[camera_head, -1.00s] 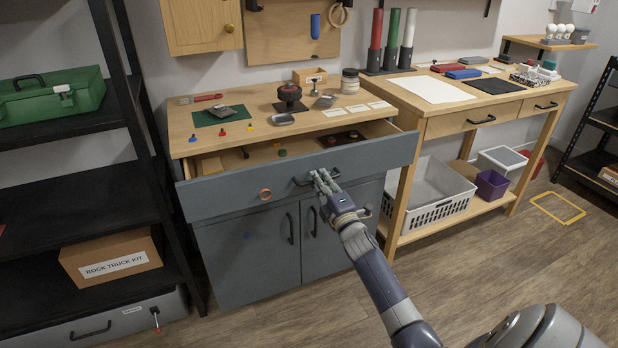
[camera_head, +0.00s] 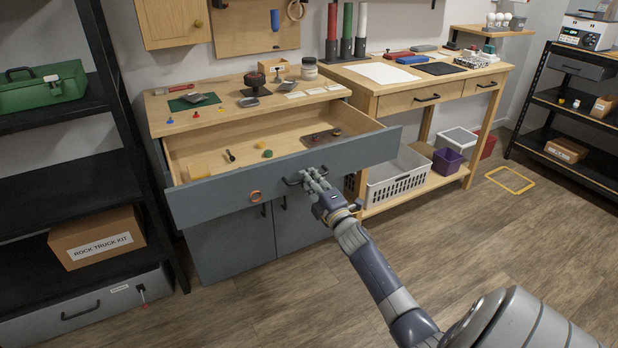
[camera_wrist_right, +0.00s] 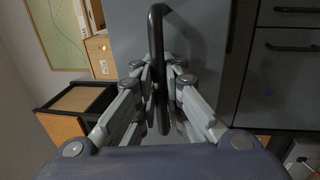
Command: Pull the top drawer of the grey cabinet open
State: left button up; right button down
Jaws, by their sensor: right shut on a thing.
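The grey cabinet (camera_head: 235,242) stands against the wall with a wooden top. Its top drawer (camera_head: 225,197) is pulled well out, and its wooden inside shows. The drawer's dark bar handle (camera_head: 291,182) is at the middle right of the front. My right gripper (camera_head: 314,180) is at this handle. In the right wrist view the handle (camera_wrist_right: 158,40) runs between the two fingers of the gripper (camera_wrist_right: 160,95), which are closed around it. My left gripper is not in view.
Small parts, among them a green piece (camera_head: 267,153), lie in the drawer. A workbench (camera_head: 390,100) with a white basket (camera_head: 395,180) stands to the right. A black shelf (camera_head: 60,190) stands to the left. The wooden floor in front is clear.

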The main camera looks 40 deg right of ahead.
jog(key=shift+f, duration=0.1)
jog(key=c, duration=2)
grip_release()
jog(key=shift+o, duration=0.2)
jog(key=v, duration=1.2)
